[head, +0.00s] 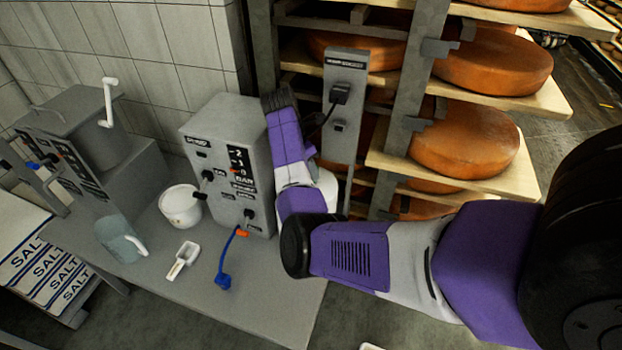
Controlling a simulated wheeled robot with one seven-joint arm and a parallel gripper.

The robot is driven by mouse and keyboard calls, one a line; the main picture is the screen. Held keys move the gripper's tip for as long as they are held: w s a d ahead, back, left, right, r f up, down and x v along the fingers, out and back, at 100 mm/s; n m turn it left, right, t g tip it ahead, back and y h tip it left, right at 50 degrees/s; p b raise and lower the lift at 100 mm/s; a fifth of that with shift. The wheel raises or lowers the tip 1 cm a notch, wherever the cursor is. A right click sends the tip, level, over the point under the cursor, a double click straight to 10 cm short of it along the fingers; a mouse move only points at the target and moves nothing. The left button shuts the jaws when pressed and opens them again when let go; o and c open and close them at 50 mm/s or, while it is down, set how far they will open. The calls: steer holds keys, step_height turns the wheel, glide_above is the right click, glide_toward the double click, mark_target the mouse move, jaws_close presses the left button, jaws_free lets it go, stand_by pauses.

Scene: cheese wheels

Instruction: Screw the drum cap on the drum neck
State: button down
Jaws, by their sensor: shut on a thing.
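I cannot make out the drum neck or the drum cap in the head view. My arm reaches in from the right edge and bends at a dark joint near the right side of the bench. Its far part rises beside the grey control box (215,150). My gripper does not show; the far links of my arm hide that area. What it holds is hidden too.
The grey bench (180,310) carries a white tub (181,206), a clear jug (120,240), a white scoop (183,261) and a blue hose (227,262). A grey post (343,100) stands behind my arm. Shelves with orange cheese wheels (465,140) fill the right.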

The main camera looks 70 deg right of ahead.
steer(key=m+y, duration=0.1)
steer(key=m, duration=0.3)
steer(key=shift+d+m+g, duration=0.1)
steer(key=shift+m+g, duration=0.2)
steer(key=shift+g, duration=0.1)
steer(key=c, duration=1.1)
jaws_free()
steer(key=shift+f, duration=0.1)
steer(key=shift+o, duration=0.2)
steer(key=b+v, duration=0.1)
steer(key=v, duration=0.7)
